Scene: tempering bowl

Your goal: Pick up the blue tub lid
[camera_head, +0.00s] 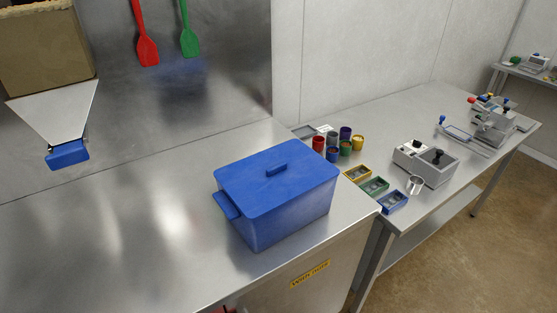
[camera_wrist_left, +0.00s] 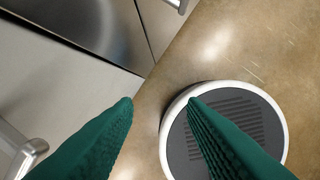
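Neither gripper shows in the head view.
A hopper with a blue-tipped chute (camera_head: 68,154) hangs at the upper left. Small coloured cups and bins (camera_head: 374,185) and a grey device (camera_head: 426,162) stand on the table to the right. The counter left of the tub is clear. A round grey-and-white object (camera_wrist_left: 222,125) is on the floor.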

